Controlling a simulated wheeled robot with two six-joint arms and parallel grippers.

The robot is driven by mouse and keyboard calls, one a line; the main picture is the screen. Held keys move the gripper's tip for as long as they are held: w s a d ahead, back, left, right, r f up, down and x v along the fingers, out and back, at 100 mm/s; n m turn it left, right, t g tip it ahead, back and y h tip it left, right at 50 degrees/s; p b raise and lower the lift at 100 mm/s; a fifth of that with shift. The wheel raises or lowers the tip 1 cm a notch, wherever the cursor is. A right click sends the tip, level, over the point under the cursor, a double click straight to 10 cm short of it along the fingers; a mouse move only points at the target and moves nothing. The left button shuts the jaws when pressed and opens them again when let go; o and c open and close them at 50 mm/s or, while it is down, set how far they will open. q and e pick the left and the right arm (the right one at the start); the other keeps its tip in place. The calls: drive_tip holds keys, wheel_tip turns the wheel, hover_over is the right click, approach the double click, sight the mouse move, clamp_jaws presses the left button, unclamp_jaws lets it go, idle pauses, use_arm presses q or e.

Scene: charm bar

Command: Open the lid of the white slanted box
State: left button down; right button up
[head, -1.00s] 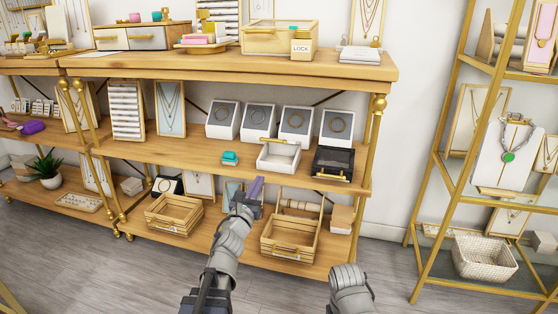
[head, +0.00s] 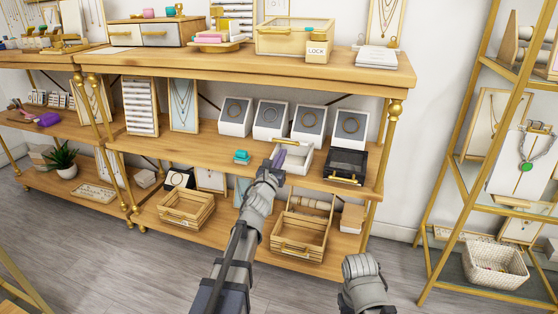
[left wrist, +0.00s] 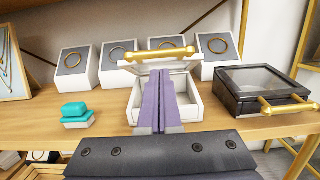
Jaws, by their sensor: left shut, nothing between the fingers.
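The white slanted box (head: 303,159) stands on the middle shelf, partly hidden behind my left gripper (head: 279,157) in the head view. In the left wrist view the box (left wrist: 194,104) shows its pale inside, and its lid (left wrist: 184,66) appears raised, with a gold bar handle (left wrist: 140,56) along the upper edge. My left gripper (left wrist: 160,74) is shut and empty. Its purple fingers reach over the box's front, with tips just below the handle in the picture; I cannot tell whether they touch the lid.
A black glass-topped box (head: 346,164) stands close on the right, and a teal box (head: 241,157) on the left. White bracelet stands (head: 271,119) line the shelf behind. The top shelf (head: 230,62) overhangs. Wooden crates (head: 300,236) sit below.

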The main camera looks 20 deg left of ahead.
use_arm(q)
drive_tip(key=shift+w+r, duration=0.35)
drive_tip(key=shift+r, duration=0.1)
drive_tip(key=shift+r+p, duration=0.1)
drive_tip(key=shift+p, duration=0.2)
drive_tip(key=w+r+p, duration=1.1)
drive_tip(key=r+p, duration=0.1)
drive_tip(key=shift+w+d, duration=0.2)
drive_tip(key=shift+w, duration=0.05)
drive_tip(key=shift+s+f, duration=0.1)
idle(1.4)
